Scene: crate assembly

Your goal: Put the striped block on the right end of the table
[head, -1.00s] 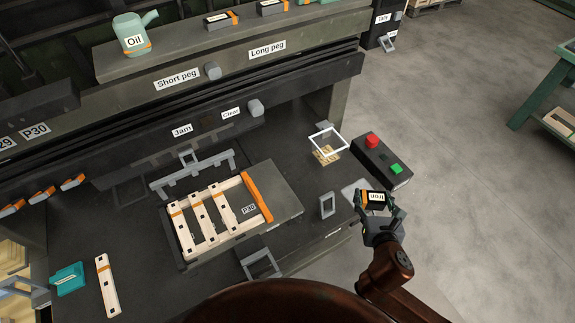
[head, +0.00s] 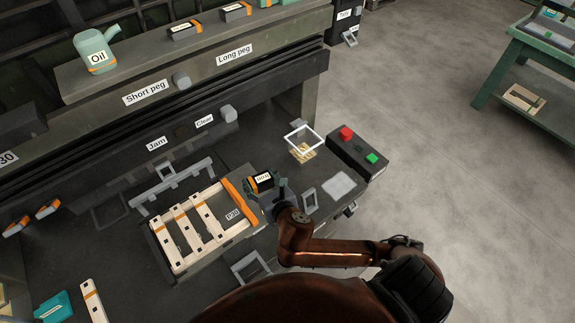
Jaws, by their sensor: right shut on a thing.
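My right gripper (head: 266,193) is shut on a small black block (head: 264,182) with orange bands and a white label. I take it for the striped block. The gripper holds it beside the orange end strip of the slatted crate (head: 233,193), over the grey plate marked P30. Whether the block touches the plate is hard to tell. The right end of the dark table (head: 318,172) has a pale square patch (head: 339,185) on its surface. My left gripper is not in view.
A button box (head: 357,152) with red and green buttons stands at the table's right edge. A white square outline (head: 303,138) shows above a yellowish patch. A small grey frame (head: 309,199) stands near the pale patch. Similar banded blocks (head: 186,30) lie on the shelf.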

